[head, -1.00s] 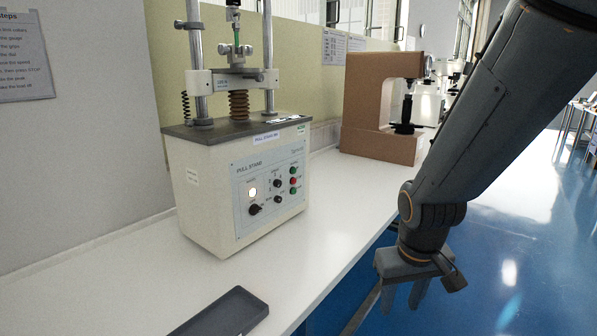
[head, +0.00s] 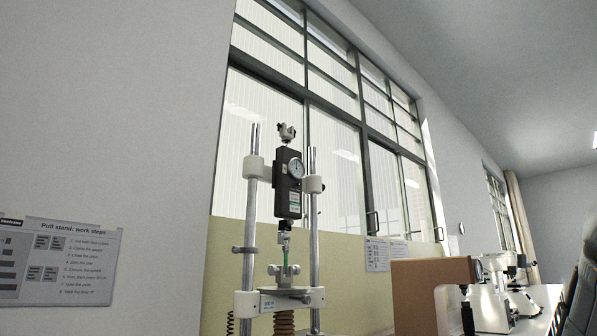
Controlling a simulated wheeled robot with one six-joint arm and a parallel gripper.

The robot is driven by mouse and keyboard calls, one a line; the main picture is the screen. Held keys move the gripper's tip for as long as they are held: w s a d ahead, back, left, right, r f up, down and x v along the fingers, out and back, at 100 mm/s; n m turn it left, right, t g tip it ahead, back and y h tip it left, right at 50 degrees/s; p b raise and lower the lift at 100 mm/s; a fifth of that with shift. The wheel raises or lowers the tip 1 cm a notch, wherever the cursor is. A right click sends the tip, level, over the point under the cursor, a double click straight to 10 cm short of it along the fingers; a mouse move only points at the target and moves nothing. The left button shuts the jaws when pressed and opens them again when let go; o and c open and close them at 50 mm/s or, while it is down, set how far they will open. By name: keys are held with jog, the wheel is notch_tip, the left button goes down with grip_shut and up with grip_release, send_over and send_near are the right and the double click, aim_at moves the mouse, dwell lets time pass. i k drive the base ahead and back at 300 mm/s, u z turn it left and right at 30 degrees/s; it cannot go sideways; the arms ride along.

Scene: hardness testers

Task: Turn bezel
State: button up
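The round dial with its bezel (head: 296,168) is on the front of a black force gauge (head: 288,186). The gauge hangs upright between the two steel columns of the pull stand (head: 315,215). The dial has a white face and is small in the view, so its marks are too small to read. Below the gauge are a grip and a green piece (head: 285,257) above the white crosshead (head: 279,302). My gripper is out of the frame. Only a dark part of my arm shows at the right edge.
A work-steps sign (head: 60,262) hangs on the left wall. A brown C-shaped tester (head: 433,292) stands to the right of the stand, with white instruments (head: 495,300) beyond it. Windows (head: 330,130) rise behind the gauge.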

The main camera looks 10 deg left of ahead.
aim_at(297, 174)
jog(key=k, duration=0.4)
jog(key=z, duration=0.55)
jog(key=i, duration=1)
jog(key=u, duration=0.95)
jog(key=i, duration=0.8)
jog(key=u, duration=0.85)
